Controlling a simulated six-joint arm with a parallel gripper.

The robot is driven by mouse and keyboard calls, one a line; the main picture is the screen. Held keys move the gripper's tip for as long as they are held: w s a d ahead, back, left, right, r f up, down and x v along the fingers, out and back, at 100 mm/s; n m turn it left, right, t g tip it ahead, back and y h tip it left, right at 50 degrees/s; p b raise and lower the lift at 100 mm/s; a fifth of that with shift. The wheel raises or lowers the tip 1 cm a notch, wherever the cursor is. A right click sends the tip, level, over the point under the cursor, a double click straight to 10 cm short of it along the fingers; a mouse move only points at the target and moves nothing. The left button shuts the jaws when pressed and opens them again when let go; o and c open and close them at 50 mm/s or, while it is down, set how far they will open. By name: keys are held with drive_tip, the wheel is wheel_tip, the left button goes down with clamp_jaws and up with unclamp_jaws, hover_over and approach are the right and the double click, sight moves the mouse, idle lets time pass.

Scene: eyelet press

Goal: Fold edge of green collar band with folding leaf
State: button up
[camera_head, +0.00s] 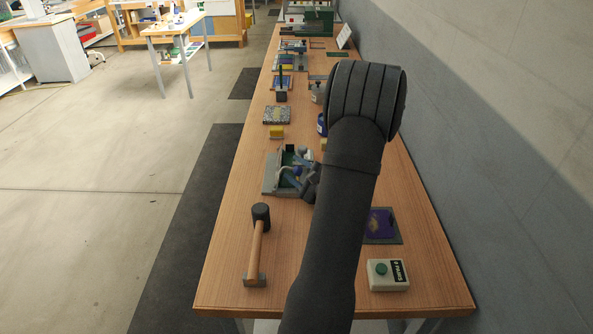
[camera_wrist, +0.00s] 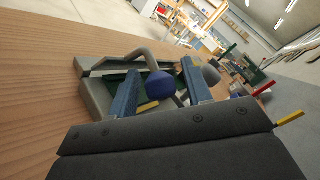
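The folding fixture (camera_head: 270,178) is a grey tray on the bench, left of my arm; it also shows in the wrist view (camera_wrist: 92,91). Dark green material, seemingly the collar band (camera_wrist: 116,79), lies in it, partly hidden. A bent grey bar (camera_wrist: 138,53), seemingly the folding leaf's handle, arches over the fixture near a round dark-blue knob (camera_wrist: 160,86). My gripper (camera_wrist: 158,71) is open over the fixture, one blue finger each side of the knob. Gaps show between fingers and knob. In the head view my gripper (camera_head: 298,175) is partly hidden by my wrist.
A mallet (camera_head: 258,240) lies at the near left. A white box with a green button (camera_head: 388,274) and a purple item on a mat (camera_head: 379,224) are right of my arm. A patterned block (camera_head: 277,115) and a yellow block (camera_head: 276,132) stand beyond the fixture. A wall borders the right.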

sight(277, 176)
clamp_jaws()
drive_tip(key=shift+r, duration=0.1)
drive_tip(key=shift+a+r+n+g+h, duration=0.5)
drive_tip(key=shift+a+r+n, duration=0.05)
drive_tip(key=shift+n, duration=0.25)
drive_tip(key=shift+a+r+n+g+h, duration=0.55)
drive_tip(key=shift+a+n+h, duration=0.2)
drive_tip(key=shift+h, duration=0.15)
drive_tip(key=a+n+h, duration=0.1)
drive_tip(key=a+r+n+g+h, duration=0.1)
drive_tip(key=a+h, duration=0.1)
drive_tip(key=shift+a+n+h, duration=0.55)
drive_tip(key=shift+a+h, duration=0.1)
drive_tip(key=shift+h, duration=0.15)
drive_tip(key=shift+a+f+n+g+h, duration=0.25)
drive_tip(key=shift+a+n+h, duration=0.25)
drive_tip(key=shift+a+h, duration=0.35)
drive_tip(key=shift+h, duration=0.25)
